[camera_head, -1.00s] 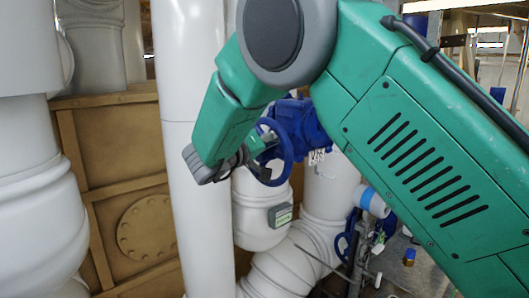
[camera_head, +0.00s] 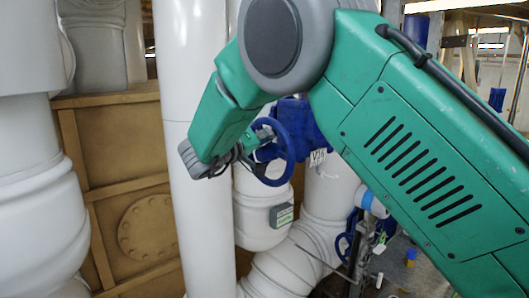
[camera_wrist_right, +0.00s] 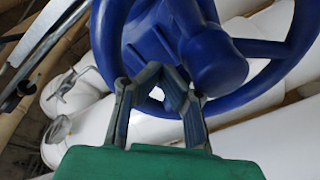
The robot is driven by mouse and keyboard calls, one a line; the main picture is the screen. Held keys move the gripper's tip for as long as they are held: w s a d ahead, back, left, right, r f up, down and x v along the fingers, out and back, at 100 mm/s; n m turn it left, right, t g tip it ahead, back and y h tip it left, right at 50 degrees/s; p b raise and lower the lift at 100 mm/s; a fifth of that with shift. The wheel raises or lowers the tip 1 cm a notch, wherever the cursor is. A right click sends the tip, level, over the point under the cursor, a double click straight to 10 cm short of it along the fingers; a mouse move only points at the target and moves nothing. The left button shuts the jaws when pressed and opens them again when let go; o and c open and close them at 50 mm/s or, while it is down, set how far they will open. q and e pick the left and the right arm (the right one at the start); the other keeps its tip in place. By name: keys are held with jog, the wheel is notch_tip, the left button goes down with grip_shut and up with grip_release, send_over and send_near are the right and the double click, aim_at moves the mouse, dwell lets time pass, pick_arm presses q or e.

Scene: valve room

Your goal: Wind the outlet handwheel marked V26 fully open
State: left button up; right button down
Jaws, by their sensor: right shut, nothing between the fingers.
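The blue handwheel (camera_head: 290,150) is mounted on a blue valve body (camera_head: 300,115) in the middle of the head view. My right gripper (camera_head: 262,138) is at the left side of the wheel, partly hidden by my forearm. In the right wrist view the wheel (camera_wrist_right: 252,102) fills the top, with its rounded hub and spokes. My right gripper (camera_wrist_right: 163,74) is shut and empty, its fingertips overlapping the lower wheel area. I cannot tell whether they touch it. My left gripper is not in view.
A tall white pipe (camera_head: 190,215) stands just left of my right gripper. Another blue wheel (camera_head: 345,246) is lower right. A brown panel (camera_head: 125,150) is at left.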

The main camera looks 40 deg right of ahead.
jog(key=shift+a, duration=0.2)
jog(key=shift+w+r, duration=0.1)
jog(key=shift+w, duration=0.1)
jog(key=shift+w+a, duration=0.1)
jog(key=shift+w, duration=0.55)
jog(key=shift+w+f, duration=0.3)
jog(key=shift+w, duration=0.5)
jog(key=shift+w+a+f, duration=0.15)
jog(key=shift+w+f, duration=0.45)
jog(key=shift+w, duration=0.1)
jog(key=shift+f, duration=0.1)
